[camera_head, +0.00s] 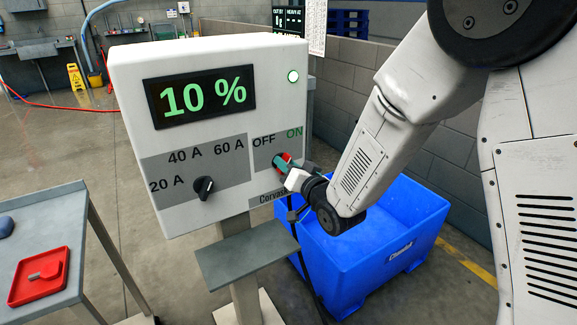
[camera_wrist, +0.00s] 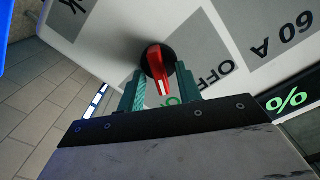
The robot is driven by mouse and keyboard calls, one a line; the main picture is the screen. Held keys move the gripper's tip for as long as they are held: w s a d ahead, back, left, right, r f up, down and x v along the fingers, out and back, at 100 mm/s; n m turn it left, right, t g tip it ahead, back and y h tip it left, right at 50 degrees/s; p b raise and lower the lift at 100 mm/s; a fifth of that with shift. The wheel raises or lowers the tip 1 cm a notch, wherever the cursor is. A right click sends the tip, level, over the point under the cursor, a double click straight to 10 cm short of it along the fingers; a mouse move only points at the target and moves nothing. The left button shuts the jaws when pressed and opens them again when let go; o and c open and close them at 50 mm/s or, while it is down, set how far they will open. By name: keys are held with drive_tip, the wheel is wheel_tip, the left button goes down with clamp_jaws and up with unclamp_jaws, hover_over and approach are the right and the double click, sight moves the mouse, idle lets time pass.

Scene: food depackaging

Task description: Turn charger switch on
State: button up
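The charger (camera_head: 215,120) is a white box with a screen reading 10 %. Its red switch (camera_head: 283,160) sits below the OFF and ON labels, partly covered by my gripper (camera_head: 287,169). ON is green, and a round lamp (camera_head: 293,76) glows green. In the wrist view, the red switch handle (camera_wrist: 158,66) on its black base lies between the two green fingers of my gripper (camera_wrist: 161,88). Gaps show on both sides of the handle, so the gripper looks open around it. The handle's white-marked end points toward the partly hidden green label, away from OFF.
A black current knob (camera_head: 204,187) is left of the switch on the panel. A grey shelf (camera_head: 252,262) juts out below the box. A blue bin (camera_head: 375,250) stands behind my arm at right. A grey table (camera_head: 45,225) with a red tray (camera_head: 40,276) is at left.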

drive_tip(key=v, duration=0.8)
drive_tip(key=shift+w+a, duration=0.1)
